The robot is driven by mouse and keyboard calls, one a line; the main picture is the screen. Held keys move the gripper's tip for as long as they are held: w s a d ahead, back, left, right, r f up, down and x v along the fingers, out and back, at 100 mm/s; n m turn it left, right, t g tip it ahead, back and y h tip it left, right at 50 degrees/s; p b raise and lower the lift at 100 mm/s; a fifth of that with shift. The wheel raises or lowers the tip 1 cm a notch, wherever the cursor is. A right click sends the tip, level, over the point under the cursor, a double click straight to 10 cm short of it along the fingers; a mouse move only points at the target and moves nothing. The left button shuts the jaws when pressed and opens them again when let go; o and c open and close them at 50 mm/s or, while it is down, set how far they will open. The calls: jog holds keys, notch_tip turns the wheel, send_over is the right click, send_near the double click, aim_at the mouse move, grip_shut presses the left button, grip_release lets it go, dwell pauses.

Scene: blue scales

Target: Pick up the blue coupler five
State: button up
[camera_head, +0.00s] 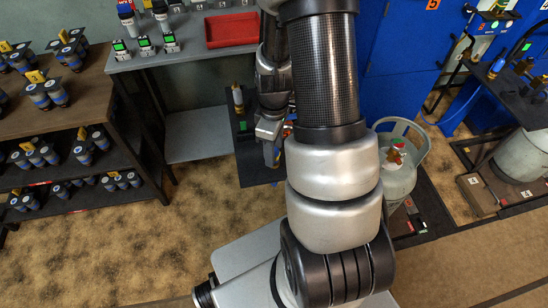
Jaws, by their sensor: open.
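A blue coupler-like fitting (497,66) with a hose shows at the far right, well apart from my gripper. I cannot read a number on it. An orange label reading 5 (432,4) is on the blue cabinet (405,50). My arm hides the middle of the view.
A grey gas cylinder (397,178) stands right of my arm. A grey table (190,52) holds a red tray (231,30) and several small devices. A brown shelf (85,90) with several blue-black items stands left. Carpet (130,245) is clear at lower left.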

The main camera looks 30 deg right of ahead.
notch_tip(320, 180, down, 2)
jog(key=shift+f, duration=0.25)
grip_shut()
notch_tip(320, 180, up, 10)
jog(key=shift+r+p, duration=0.1)
jog(key=shift+p, duration=0.85)
jog(key=w+a+r+m+p, duration=0.3)
jog(key=a+r+m+p, duration=0.1)
jog(key=r+p, duration=0.3)
jog(key=w+a+r+m+p, duration=0.3)
jog(key=a+r+p, duration=0.3)
jog(key=r, duration=0.2)
jog(key=shift+w+a+r+m+p, duration=0.15)
jog(key=shift+w+a+m+p, duration=0.25)
jog(key=shift+m, duration=0.3)
